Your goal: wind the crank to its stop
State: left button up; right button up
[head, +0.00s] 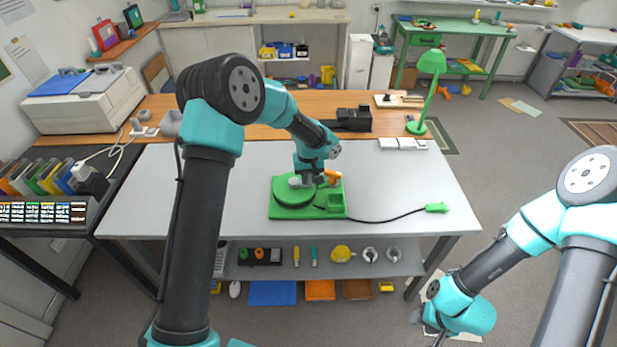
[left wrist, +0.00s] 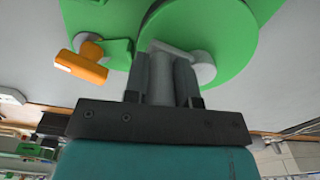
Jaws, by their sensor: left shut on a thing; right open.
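A green device (head: 280,211) with a round green disc (head: 293,198) sits on the grey table. My left gripper (head: 308,181) reaches down over the disc. In the left wrist view its fingers (left wrist: 162,82) are shut around the upright grey handle (left wrist: 161,75) of the crank. The grey crank arm (left wrist: 180,50) runs from the handle to a round grey hub (left wrist: 204,68) on the disc. An orange lever (head: 332,176) stands beside the disc, on a grey knob in the left wrist view (left wrist: 92,50). My right gripper (head: 432,328) is open, low at the right, away from the table.
A black cable (head: 385,221) runs from the device to a green plug (head: 437,208) on the table (head: 420,180). A green lamp (head: 430,85) and a black machine (head: 352,119) stand behind. A lower shelf (head: 325,265) holds tools and trays. The table's left and right parts are clear.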

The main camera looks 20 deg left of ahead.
pick_arm(q)
jog(key=shift+c, duration=0.7)
jog(key=shift+s, duration=0.1)
